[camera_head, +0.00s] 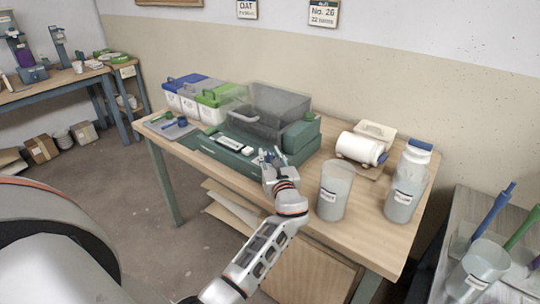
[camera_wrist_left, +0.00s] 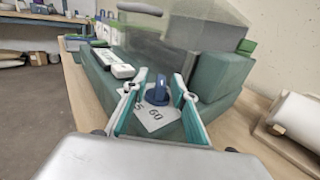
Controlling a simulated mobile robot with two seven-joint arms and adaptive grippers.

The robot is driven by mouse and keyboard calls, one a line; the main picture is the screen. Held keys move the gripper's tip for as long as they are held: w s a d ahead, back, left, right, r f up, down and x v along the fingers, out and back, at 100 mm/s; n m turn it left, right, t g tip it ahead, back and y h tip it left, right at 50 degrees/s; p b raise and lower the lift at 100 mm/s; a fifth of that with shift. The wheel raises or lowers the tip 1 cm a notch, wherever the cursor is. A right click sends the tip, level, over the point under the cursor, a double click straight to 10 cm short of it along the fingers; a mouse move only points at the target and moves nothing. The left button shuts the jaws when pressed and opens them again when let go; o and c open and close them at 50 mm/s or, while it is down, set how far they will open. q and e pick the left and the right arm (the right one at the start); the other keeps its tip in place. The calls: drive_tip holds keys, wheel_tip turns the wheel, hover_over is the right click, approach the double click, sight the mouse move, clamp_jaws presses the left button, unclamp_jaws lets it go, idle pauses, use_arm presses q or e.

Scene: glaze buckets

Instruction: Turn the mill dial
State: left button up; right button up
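The mill is a long dark green machine (camera_head: 223,153) on the wooden table, with a clear grey bin (camera_head: 259,112) on top. In the left wrist view, its dark blue dial (camera_wrist_left: 157,92) stands on a white plate marked with numbers, among them 60. My left gripper (camera_head: 268,155) reaches over the front right of the mill. In the left wrist view, the fingers of the left gripper (camera_wrist_left: 159,82) are apart, one on each side of the dial, with a gap showing. In the head view the gripper largely hides the dial. My right gripper is not in view.
Two clear buckets (camera_head: 333,191) and a white jar (camera_head: 414,155) stand right of the gripper. A white roll-shaped container (camera_head: 360,148) lies behind them. Lidded boxes (camera_head: 212,104) stand at the back left. A white panel (camera_wrist_left: 121,71) sits left of the dial.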

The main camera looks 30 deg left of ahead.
use_arm(q)
drive_tip(key=v, duration=1.2)
drive_tip(key=shift+d, duration=0.1)
idle(0.4)
